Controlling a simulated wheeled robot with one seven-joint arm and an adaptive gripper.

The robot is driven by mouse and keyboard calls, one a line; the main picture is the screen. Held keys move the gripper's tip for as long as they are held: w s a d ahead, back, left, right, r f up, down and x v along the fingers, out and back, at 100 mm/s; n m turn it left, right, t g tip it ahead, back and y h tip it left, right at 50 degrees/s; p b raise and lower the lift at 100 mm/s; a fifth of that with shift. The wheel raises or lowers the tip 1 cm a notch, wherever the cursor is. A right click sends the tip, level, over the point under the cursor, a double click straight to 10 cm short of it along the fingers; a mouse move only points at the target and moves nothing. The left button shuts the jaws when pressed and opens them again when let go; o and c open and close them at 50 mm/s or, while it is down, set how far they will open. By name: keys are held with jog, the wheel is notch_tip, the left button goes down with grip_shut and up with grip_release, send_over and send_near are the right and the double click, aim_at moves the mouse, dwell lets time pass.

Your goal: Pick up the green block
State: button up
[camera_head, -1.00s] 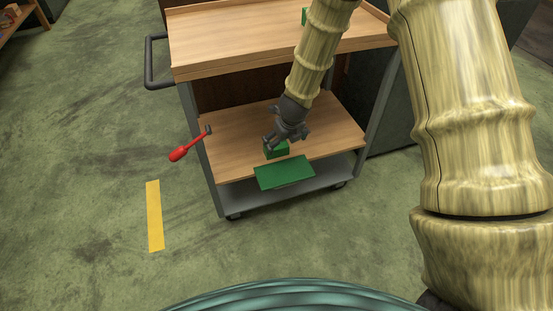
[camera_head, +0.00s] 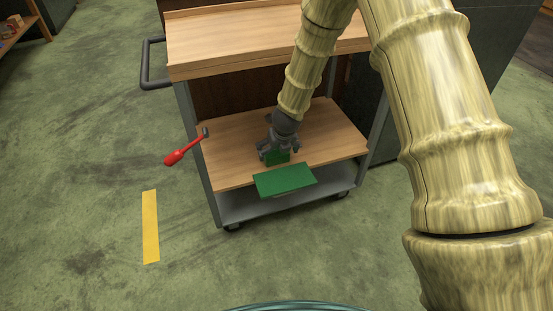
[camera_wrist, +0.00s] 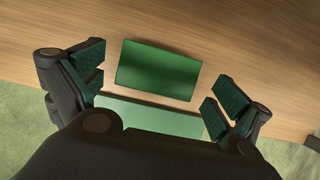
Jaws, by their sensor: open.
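The green block (camera_head: 278,157) stands on the wooden middle shelf of the cart, near its front edge. In the wrist view the green block (camera_wrist: 158,70) lies on the wood between and a little ahead of my two fingers, with clear gaps on both sides. My gripper (camera_head: 278,151) is open and hangs over the block from above, its fingers at either side of the block in the head view. In the wrist view my gripper (camera_wrist: 160,90) has its fingers spread wide and nothing between the pads touches them. The gripper partly hides the block in the head view.
A flat green panel (camera_head: 284,180) sits just in front of the shelf edge. The cart's wooden top (camera_head: 240,50) overhangs the middle shelf (camera_head: 235,168) behind my arm. A red-handled tool (camera_head: 178,157) is at the cart's left side. Free shelf lies left of the gripper.

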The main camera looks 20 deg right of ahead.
aim_at(277, 152)
jog(key=shift+b+x, duration=0.45)
jog(key=shift+x, duration=1.1)
jog(key=shift+s, duration=0.1)
jog(key=c, duration=1.1)
jog(key=shift+o, duration=0.2)
jog(key=shift+r, duration=0.1)
